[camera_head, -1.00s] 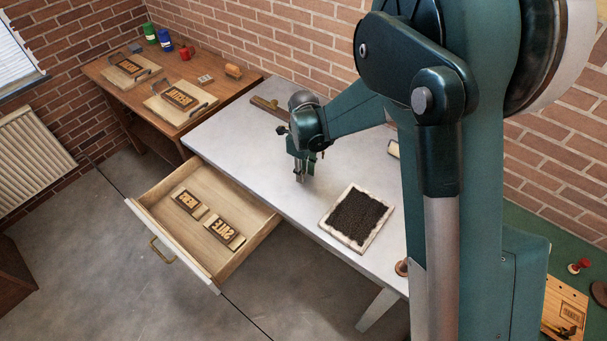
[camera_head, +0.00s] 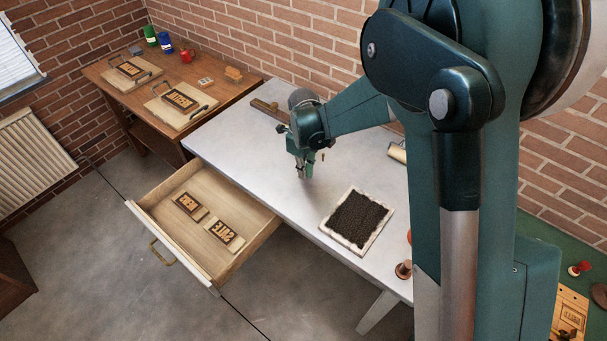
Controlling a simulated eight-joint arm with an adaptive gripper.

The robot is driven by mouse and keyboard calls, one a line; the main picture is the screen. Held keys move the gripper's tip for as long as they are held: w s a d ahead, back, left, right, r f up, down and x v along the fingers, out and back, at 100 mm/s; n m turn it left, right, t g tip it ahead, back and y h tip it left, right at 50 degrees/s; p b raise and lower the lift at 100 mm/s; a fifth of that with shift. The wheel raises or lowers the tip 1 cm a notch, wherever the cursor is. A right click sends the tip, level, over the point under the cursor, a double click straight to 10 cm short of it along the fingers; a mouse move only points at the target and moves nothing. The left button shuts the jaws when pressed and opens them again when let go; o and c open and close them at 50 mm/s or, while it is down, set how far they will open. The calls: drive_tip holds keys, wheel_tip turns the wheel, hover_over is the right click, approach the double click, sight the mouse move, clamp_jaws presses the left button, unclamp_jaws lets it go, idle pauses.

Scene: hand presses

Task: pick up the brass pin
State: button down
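My gripper (camera_head: 305,176) points down over the light grey table (camera_head: 235,128), left of the ink slab. Its fingertips are small and close together, and I cannot tell whether they are apart or hold anything. A tiny brass-coloured upright piece (camera_head: 322,157) shows just right of the gripper. It may be the brass pin, but it is too small to be sure, and I cannot tell whether it touches the gripper.
A dark ink slab (camera_head: 357,218) with a pale rim lies to the right. A brass-brown bar (camera_head: 268,108) lies behind the gripper. A roller (camera_head: 397,152) and a brown knob (camera_head: 404,270) are near my arm. The open drawer (camera_head: 163,216) holds two type blocks.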

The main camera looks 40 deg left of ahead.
wheel_tip(320, 180, up, 8)
drive_tip(key=shift+r, duration=0.1)
idle(0.4)
